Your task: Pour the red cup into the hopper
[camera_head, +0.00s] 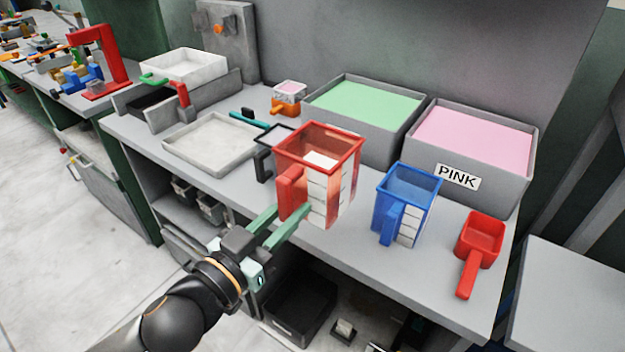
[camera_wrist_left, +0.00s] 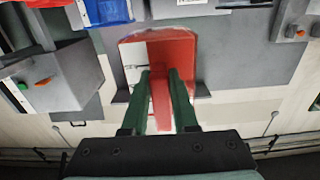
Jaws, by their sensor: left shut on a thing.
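The red cup (camera_head: 345,190) is a large see-through jug with white marks on its side. It is upright near the front edge of the counter; it seems held above the surface. My left gripper (camera_head: 290,212) is shut on its handle. In the left wrist view the red cup (camera_wrist_left: 180,48) fills the space before the gripper (camera_wrist_left: 158,78), with the red handle between the fingers. What it contains is unclear. A white square basin (camera_head: 185,64) stands on a grey unit at the back left; I cannot tell whether it is the hopper. My right gripper is not in view.
A blue jug (camera_head: 425,188) and a red scoop (camera_head: 482,238) stand on the counter (camera_head: 440,270) to the right. Behind are a green-filled bin (camera_head: 352,128) and a pink-filled bin (camera_head: 440,190). A shallow tray (camera_head: 180,160) lies left. A small orange-handled cup (camera_head: 287,100) stands behind.

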